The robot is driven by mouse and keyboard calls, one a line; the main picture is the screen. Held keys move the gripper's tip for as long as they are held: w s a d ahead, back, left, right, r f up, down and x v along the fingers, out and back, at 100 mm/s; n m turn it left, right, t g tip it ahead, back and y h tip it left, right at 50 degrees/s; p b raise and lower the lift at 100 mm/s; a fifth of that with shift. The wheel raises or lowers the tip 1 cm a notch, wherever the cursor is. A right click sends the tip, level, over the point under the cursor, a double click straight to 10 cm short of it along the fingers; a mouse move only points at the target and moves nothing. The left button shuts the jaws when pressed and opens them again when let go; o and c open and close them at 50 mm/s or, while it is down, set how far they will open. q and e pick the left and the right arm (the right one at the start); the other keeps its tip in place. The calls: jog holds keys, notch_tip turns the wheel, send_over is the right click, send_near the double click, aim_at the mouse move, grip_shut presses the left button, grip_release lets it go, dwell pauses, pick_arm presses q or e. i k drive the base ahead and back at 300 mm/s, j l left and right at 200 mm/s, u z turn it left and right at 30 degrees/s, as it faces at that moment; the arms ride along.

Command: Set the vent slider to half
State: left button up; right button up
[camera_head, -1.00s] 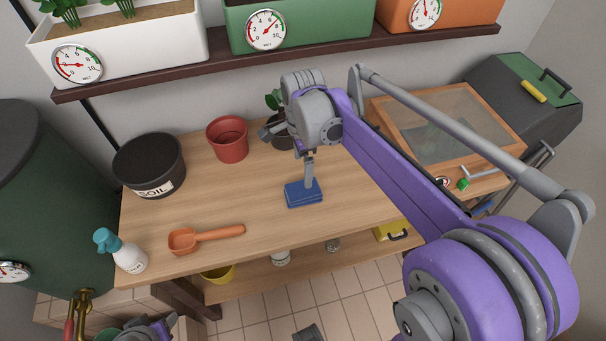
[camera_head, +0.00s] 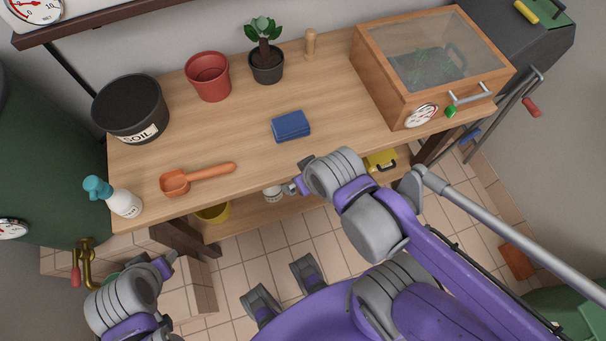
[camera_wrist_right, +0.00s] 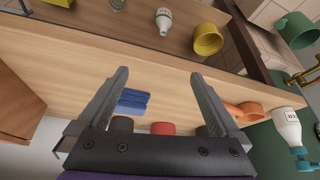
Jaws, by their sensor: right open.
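The wooden box with a clear lid (camera_head: 395,85) stands at the right end of the bench. Its front bears a round gauge (camera_head: 421,115), a small green knob (camera_head: 451,112) and a bar handle. A yellow piece (camera_head: 525,12) lies on the dark unit at the top right. I cannot tell which part is the vent slider. My right gripper (camera_head: 290,188) is in front of the bench edge, left of the box and apart from it. In the right wrist view its fingers (camera_wrist_right: 158,85) are spread and empty. My left gripper (camera_head: 170,260) is low at the left, its jaws unclear.
The bench's front middle is clear. A lower shelf holds a yellow pot (camera_head: 213,212).

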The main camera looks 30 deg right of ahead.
aim_at(451, 111)
jog(key=z, duration=2.1)
jog(key=l+z, duration=0.1)
jog(key=l, duration=0.45)
jog(key=i+l, duration=0.1)
jog(key=l, duration=0.4)
jog(key=i+j, duration=0.15)
jog(key=j, duration=0.15)
jog(key=i+j, duration=0.15)
jog(key=j, duration=0.15)
jog(key=z, duration=0.05)
